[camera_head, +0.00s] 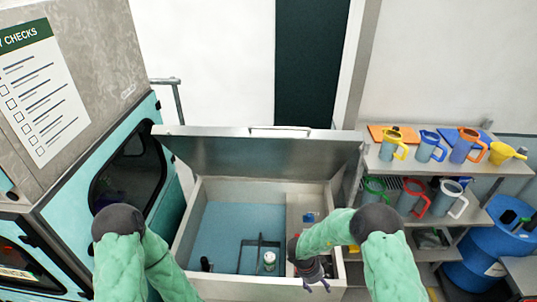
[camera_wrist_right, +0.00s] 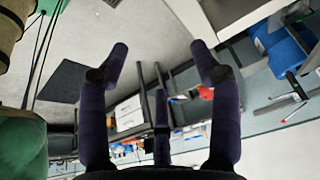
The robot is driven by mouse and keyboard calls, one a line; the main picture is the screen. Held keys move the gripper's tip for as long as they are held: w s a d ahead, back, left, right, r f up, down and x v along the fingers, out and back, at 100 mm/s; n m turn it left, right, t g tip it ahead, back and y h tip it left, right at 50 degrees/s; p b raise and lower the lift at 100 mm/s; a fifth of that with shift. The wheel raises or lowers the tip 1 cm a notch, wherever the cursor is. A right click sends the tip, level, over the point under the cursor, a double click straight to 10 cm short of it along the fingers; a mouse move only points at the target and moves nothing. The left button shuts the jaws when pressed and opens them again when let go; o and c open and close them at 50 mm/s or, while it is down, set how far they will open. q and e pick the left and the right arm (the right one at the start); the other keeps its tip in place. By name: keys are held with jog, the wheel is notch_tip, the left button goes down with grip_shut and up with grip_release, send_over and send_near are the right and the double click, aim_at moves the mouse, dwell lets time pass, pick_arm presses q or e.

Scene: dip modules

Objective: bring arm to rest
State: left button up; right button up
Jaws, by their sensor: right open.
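My right arm (camera_head: 388,262) comes in from the right and bends left over the right part of an open chest-like tank (camera_head: 190,232). My right gripper (camera_head: 316,284) hangs at the tank's front right. In the right wrist view my right gripper (camera_wrist_right: 160,68) has its dark fingers spread, with nothing between them. My left arm (camera_head: 122,262) stands folded at the lower left, and its gripper is out of view.
The tank's metal lid (camera_head: 262,152) stands raised. Inside are a blue floor, a dark frame (camera_head: 247,251) and a small pale cylinder (camera_head: 269,260). A teal cabinet (camera_head: 75,215) stands left. Shelves with coloured jugs (camera_head: 393,146) and a blue drum (camera_head: 484,255) stand right.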

jog(key=s+f+n+t+y, duration=0.35)
jog(key=s+f+n, duration=0.3)
jog(key=n, duration=0.45)
jog(key=s+a+n+g+y, duration=0.3)
jog(key=s+a+n+y, duration=0.3)
jog(key=s, duration=0.7)
pick_arm(q)
notch_tip(320, 180, down, 26)
jog(key=b, duration=2.6)
jog(key=shift+w, duration=0.45)
pick_arm(e)
notch_tip(320, 180, down, 23)
jog(key=w+a, duration=0.2)
jog(key=shift+n+h, duration=0.4)
jog(key=shift+h, duration=0.05)
jog(key=shift+a+r+t, duration=0.1)
jog(key=shift+r+t, duration=0.05)
jog(key=shift+t, duration=0.1)
jog(key=shift+c, duration=0.3)
